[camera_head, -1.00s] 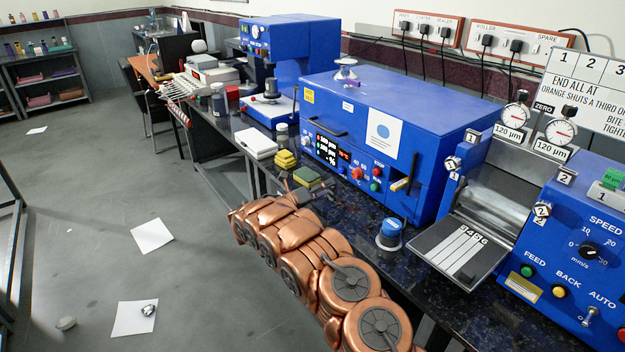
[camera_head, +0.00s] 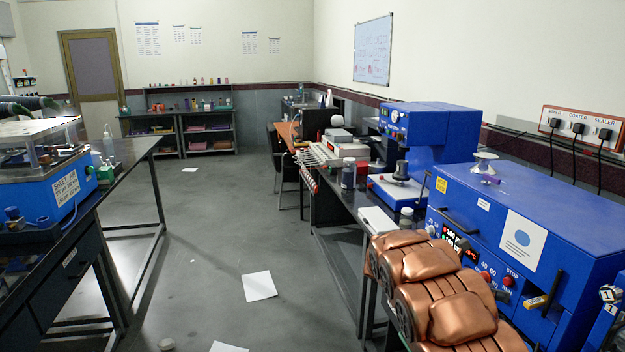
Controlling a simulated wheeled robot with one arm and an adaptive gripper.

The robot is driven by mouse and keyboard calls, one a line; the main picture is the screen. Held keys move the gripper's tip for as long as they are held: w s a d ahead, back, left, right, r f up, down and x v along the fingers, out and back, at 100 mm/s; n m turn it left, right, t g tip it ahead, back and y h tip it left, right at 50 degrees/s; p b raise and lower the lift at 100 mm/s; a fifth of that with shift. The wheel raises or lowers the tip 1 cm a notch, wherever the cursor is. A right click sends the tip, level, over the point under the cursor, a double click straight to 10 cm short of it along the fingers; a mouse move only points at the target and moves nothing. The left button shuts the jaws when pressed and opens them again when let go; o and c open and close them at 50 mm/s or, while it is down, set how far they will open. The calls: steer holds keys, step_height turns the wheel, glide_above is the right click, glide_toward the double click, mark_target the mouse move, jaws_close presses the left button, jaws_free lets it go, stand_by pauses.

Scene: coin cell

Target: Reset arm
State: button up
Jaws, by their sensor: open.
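My copper-coloured arm (camera_head: 445,290) shows at the lower right, folded up in front of the right-hand bench. Its rounded links hide part of the bench top and the lower front of the large blue box machine (camera_head: 590,235). My gripper is not visible in this view. I cannot tell whether the arm touches anything.
A blue press (camera_head: 425,130) stands on the right bench beyond the box machine. A bench with a blue spin coater (camera_head: 50,195) stands at the left. The grey floor (camera_head: 215,230) between is open, with loose paper (camera_head: 258,286). Shelves (camera_head: 180,135) and a door (camera_head: 95,75) are at the back.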

steer(key=s+a+r+m+g+y, duration=0.1)
steer(key=s+a+r+m+y, duration=0.1)
steer(key=s+m, duration=0.35)
steer(key=s+a+r+m+y, duration=0.1)
steer(key=s+a+m+y, duration=0.1)
steer(key=s, duration=0.7)
steer(key=s+a+r+m+g+y, duration=0.1)
steer(key=s+a+r+m+y, duration=0.2)
steer(key=s, duration=0.4)
steer(key=s+a+f+m+y+p, duration=0.1)
steer(key=s+a+m+y, duration=0.3)
steer(key=s+a, duration=0.5)
steer(key=s+a+f+m+t+y, duration=0.1)
steer(key=s+a+f+m+y, duration=0.1)
steer(key=s+a+m, duration=0.5)
steer(key=s+a+y, duration=0.1)
steer(key=s+a, duration=0.1)
steer(key=s, duration=0.2)
steer(key=shift+s+a+y+p, duration=0.35)
steer(key=shift+s+y+p, duration=0.05)
steer(key=shift+f, duration=0.1)
